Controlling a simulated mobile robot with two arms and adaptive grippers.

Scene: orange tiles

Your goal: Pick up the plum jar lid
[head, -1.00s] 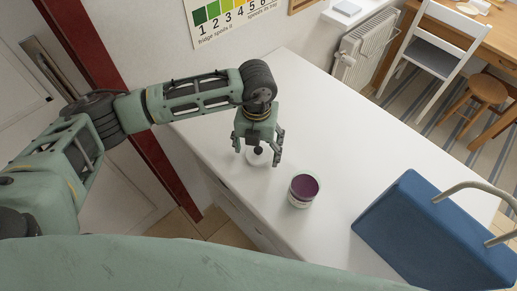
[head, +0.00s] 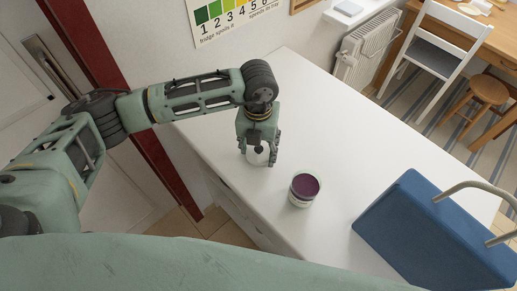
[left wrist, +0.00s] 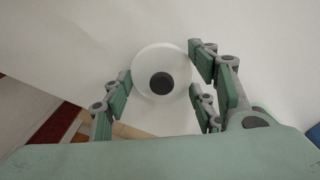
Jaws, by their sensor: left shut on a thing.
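A white round lid (left wrist: 143,60) with a dark knob (left wrist: 161,86) lies between the fingers of my left gripper (left wrist: 162,95) in the left wrist view. In the head view, my left gripper (head: 260,156) points down over the white counter, with its fingers closed around the lid (head: 256,160) and partly hiding it. I cannot tell whether the lid touches the counter. A small jar (head: 299,202) with a plum-coloured top stands upright on the counter, to the right of the gripper and apart from it. My right gripper is not in view.
The white counter (head: 310,110) is clear behind the jar. A blue box-like thing (head: 430,235) with a beige handle stands at the right of the counter. A radiator (head: 365,50), a white chair (head: 435,55) and a wooden stool (head: 488,90) stand beyond.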

